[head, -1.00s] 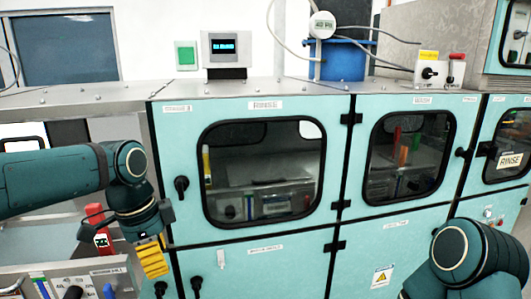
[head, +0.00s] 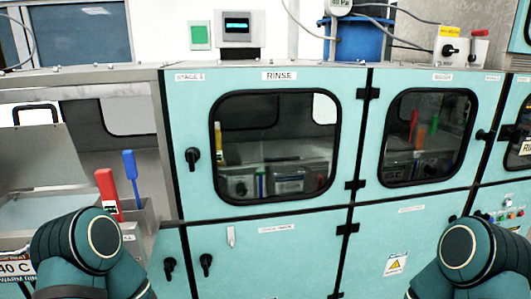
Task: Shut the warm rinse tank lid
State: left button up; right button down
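The warm rinse tank (head: 14,269) is at the lower left, marked by a partly cut-off label reading 40 C and WARM RIN. A grey panel with a black handle, which looks like its lid (head: 30,150), stands raised at the tank's back. A pale surface (head: 45,208) shows in the opening below it. My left arm covers the tank's front right part. Both my arms show only as dark teal joints at the bottom corners, and neither gripper is in view.
A red-handled tool (head: 108,192) and a blue-handled tool (head: 131,177) stand up just right of the tank. The closed teal RINSE cabinet (head: 279,76) with black knobs fills the middle. A blue bucket (head: 357,40) and switch boxes stand on top.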

aim_at(35, 155)
jog(key=u, duration=1.45)
